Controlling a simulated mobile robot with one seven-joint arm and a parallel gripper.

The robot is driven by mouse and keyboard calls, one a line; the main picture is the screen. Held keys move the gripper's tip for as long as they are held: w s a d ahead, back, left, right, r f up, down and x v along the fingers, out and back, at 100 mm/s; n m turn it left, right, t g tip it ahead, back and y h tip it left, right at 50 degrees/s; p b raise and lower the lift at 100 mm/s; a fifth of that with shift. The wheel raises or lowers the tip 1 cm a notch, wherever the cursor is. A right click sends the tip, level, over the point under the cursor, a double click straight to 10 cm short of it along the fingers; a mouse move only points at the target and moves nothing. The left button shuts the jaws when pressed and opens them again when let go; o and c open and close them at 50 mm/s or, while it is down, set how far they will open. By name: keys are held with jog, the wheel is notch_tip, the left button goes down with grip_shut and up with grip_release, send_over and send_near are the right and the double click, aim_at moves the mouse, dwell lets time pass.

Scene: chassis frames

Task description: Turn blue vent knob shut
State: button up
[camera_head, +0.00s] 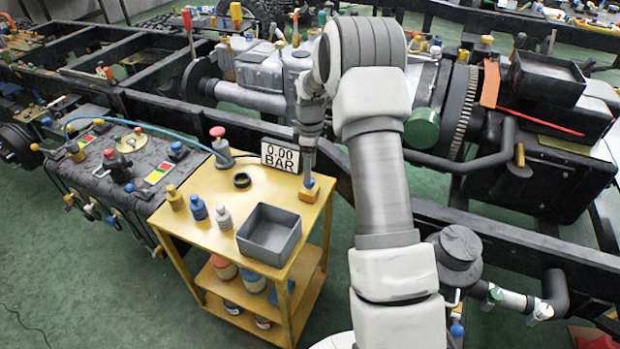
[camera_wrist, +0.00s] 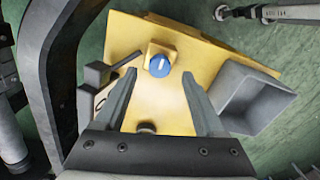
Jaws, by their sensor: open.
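The blue vent knob (camera_wrist: 159,66) sits on a small yellow block on the cart top and carries a short white mark. In the wrist view the knob lies between the fingertips of my gripper (camera_wrist: 160,75), which is open with a finger on each side. I cannot tell whether either finger touches it. In the head view my gripper (camera_head: 308,172) points down just above the small yellow-orange block (camera_head: 310,193) at the cart's back right corner. The knob there is mostly hidden by my gripper.
The yellow cart (camera_head: 190,228) bears a grey open bin (camera_head: 270,228), a black ring (camera_head: 242,180), small bottles and a gauge sign (camera_head: 281,156) reading 0.00 BAR, close to my gripper. A dark chassis rail runs behind. A blue hose (camera_head: 150,126) leads to the left tank.

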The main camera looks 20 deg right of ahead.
jog(key=shift+f, duration=1.8)
grip_shut()
